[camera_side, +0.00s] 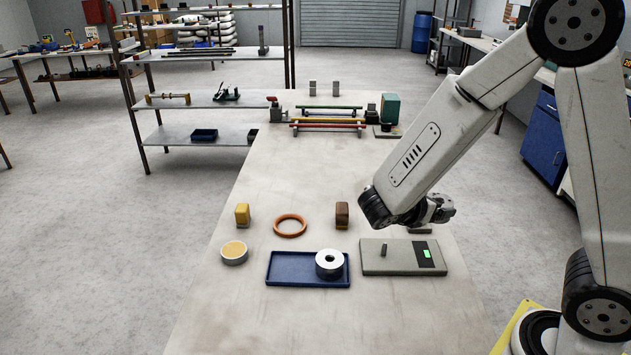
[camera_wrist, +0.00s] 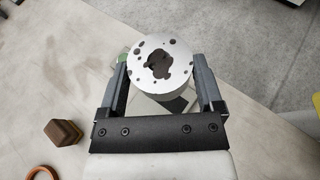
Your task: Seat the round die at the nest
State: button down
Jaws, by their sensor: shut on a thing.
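My gripper (camera_wrist: 160,85) is shut on a round silver die (camera_wrist: 143,72), with one finger on each side of it. The die's face has a dark, irregular opening and several small dark spots around it. In the side view my gripper (camera_side: 440,209) is at the lower end of the arm, partly hidden by the wrist, and the held die cannot be made out. A second silver ring-shaped piece (camera_side: 329,263) with a dark centre hole sits in the blue tray (camera_side: 285,281). I cannot tell which thing is the nest.
A grey plate (camera_side: 387,265) with a small dark post and a green display (camera_side: 427,254) lies right of the tray. A brown block (camera_side: 342,215), orange ring (camera_side: 290,225), yellow block (camera_side: 242,215) and round tin (camera_side: 234,252) stand nearby. A rack with coloured rods (camera_side: 327,121) is behind.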

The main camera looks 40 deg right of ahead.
jog(key=shift+w, duration=0.1)
jog(key=w+a+n+t, duration=0.2)
jog(key=w+a, duration=0.2)
jog(key=w, duration=0.5)
jog(key=w+a+f+n+t+y, duration=0.1)
jog(key=w+a, duration=0.4)
jog(key=w, duration=0.5)
jog(key=w+a+n+t, duration=0.4)
jog(key=w+a+t, duration=0.1)
jog(key=w, duration=0.4)
jog(key=shift+w+a+f+y, duration=0.25)
jog(key=shift+w+f+y, duration=0.1)
jog(key=shift+f+y, duration=0.05)
jog(key=shift+f, duration=0.1)
jog(key=shift+f, duration=2.8)
jog(key=shift+f, duration=2.45)
